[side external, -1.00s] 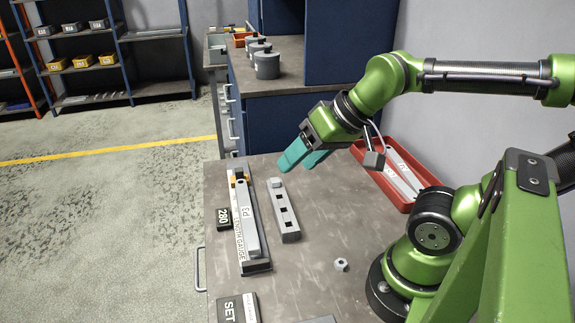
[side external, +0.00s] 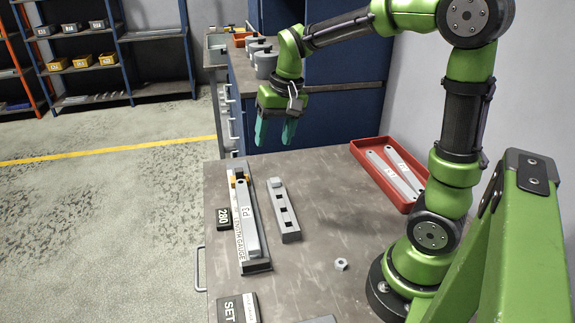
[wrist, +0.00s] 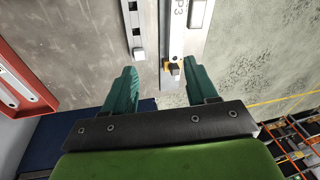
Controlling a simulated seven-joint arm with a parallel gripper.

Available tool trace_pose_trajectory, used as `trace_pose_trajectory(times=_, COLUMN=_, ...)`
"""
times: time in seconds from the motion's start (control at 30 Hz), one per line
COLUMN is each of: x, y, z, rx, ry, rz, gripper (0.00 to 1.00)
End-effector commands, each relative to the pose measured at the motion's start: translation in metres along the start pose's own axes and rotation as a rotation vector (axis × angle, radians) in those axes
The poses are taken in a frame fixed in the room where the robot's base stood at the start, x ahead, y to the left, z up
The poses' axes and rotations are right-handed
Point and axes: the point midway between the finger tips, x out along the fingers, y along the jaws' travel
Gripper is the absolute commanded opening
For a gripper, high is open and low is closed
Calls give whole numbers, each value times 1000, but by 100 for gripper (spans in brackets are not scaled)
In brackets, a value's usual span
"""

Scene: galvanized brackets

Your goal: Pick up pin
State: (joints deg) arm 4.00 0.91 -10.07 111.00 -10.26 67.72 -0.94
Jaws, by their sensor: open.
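A grey block with several square holes (side external: 285,212) lies on the bench; a light square peg (side external: 276,183) stands up at its far end and may be the pin. The peg also shows in the wrist view (wrist: 139,54). Left of the block is a length gauge (side external: 255,266) carrying a grey bar marked P3 (side external: 247,222), with a small yellow part at its far end. My gripper (side external: 273,138) points down above the bench's far edge, teal fingers apart and nothing between them. In the wrist view the gripper (wrist: 164,78) is below the gauge's end, clear of the peg.
A red tray (side external: 357,150) with flat bars sits at the back right. A nut (side external: 341,264) lies near my base. A black 280 block (side external: 223,219) and a SET plate (side external: 238,308) lie left and front. Blue cabinets with grey canisters (side external: 265,63) stand behind the bench.

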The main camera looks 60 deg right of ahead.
Motion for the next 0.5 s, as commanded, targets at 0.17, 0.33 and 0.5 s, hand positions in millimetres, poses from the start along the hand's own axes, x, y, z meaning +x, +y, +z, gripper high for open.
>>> trace_pose_trajectory(times=0.17, x=23, y=19, z=-56, rx=97, ry=-80, rz=131, gripper=57)
trace_pose_trajectory(times=0.33, x=17, y=26, z=-82, rx=149, ry=-98, rz=189, gripper=57)
trace_pose_trajectory(times=0.5, x=21, y=26, z=-77, rx=164, ry=-118, rz=193, gripper=57)
